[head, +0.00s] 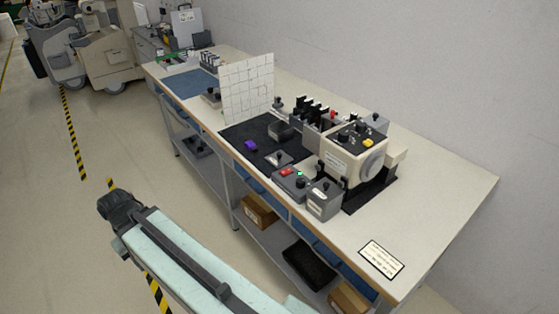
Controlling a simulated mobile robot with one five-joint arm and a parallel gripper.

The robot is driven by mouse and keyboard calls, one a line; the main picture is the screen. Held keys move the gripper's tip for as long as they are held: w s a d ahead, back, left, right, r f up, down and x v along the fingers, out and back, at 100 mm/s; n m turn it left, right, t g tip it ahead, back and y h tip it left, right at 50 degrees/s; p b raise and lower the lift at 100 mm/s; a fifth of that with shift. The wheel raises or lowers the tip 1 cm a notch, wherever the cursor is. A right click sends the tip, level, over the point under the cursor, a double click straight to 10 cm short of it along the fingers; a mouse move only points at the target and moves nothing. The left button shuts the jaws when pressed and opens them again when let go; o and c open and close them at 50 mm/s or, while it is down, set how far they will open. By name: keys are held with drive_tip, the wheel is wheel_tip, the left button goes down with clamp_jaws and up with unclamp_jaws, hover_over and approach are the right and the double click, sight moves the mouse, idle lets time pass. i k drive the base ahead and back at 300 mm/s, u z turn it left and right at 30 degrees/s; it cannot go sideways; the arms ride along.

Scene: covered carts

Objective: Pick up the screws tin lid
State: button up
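I cannot make out for certain which thing is the screws tin lid; labels are too small to read. A small grey box (323,201) with a dark knob on top and a pale label stands near the front edge of the workbench (450,197). A flat grey piece (279,159) with a dark knob lies on the black mat (236,134). My arm crosses the bottom left, apart from the bench, with a dark joint at its upper end. I cannot make out my gripper's fingers.
A beige machine (352,157) stands behind the grey box. A control box (291,184) with red and green lights sits beside it. A purple object (251,145) lies on the mat. A white grid panel (246,90) stands upright. The bench's right end is mostly clear around a label plate (381,259).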

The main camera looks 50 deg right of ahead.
sight(278, 159)
drive_tip(key=z, duration=0.1)
drive_tip(key=i, duration=0.95)
drive_tip(key=u, duration=0.05)
